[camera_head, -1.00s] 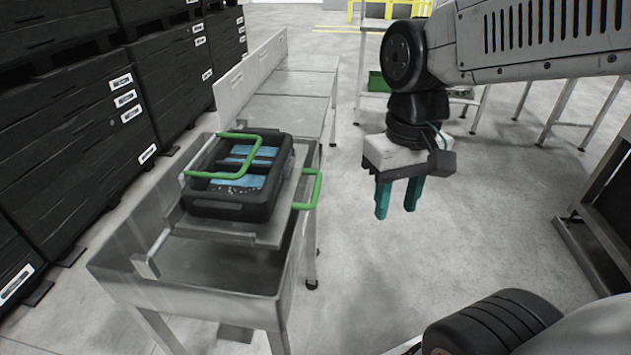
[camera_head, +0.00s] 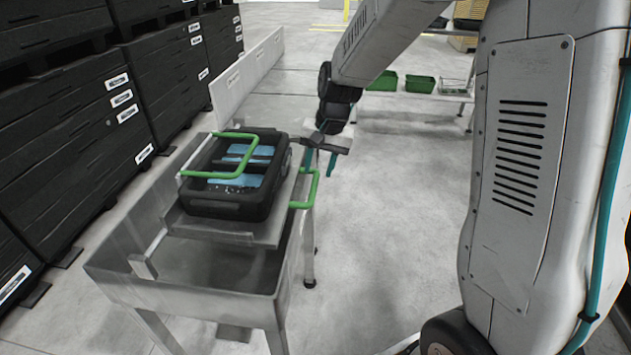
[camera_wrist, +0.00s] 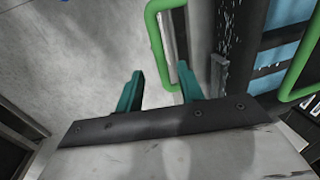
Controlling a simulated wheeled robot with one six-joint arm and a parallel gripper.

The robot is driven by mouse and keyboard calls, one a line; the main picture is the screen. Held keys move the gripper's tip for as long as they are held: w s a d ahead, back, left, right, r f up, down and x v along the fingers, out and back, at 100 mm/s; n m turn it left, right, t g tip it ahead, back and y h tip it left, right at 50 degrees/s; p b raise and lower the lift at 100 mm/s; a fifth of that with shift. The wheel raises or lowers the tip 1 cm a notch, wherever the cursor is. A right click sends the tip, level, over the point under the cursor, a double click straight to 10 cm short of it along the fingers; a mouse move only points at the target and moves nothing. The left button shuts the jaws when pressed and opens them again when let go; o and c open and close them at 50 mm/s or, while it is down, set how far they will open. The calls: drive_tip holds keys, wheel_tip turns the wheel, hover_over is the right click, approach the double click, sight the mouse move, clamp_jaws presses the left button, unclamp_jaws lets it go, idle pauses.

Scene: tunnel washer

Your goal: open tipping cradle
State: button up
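The tipping cradle (camera_head: 268,234) is a grey metal plate on a steel trough stand, lying about level. It carries a black crate (camera_head: 222,207) with blue contents. A green handle (camera_head: 315,188) sticks out from its right side, and another green bar (camera_head: 190,174) passes over the crate. My gripper (camera_head: 320,168) is open and empty beside the upper end of the right handle. In the wrist view the handle (camera_wrist: 155,42) lies ahead, in line with the space between the green fingers (camera_wrist: 160,72). I cannot tell whether it is between them in depth. The arm partly hides the fingers in the head view.
Stacked black crates (camera_head: 75,130) line the left. A steel table with a raised white side panel (camera_head: 247,72) stands behind the cradle. Green bins (camera_head: 420,84) sit on a low rack at the back. The floor right of the cradle is clear.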

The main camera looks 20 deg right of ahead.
sight(314, 186)
drive_tip(key=x, duration=0.5)
drive_tip(key=shift+f, duration=0.25)
clamp_jaws()
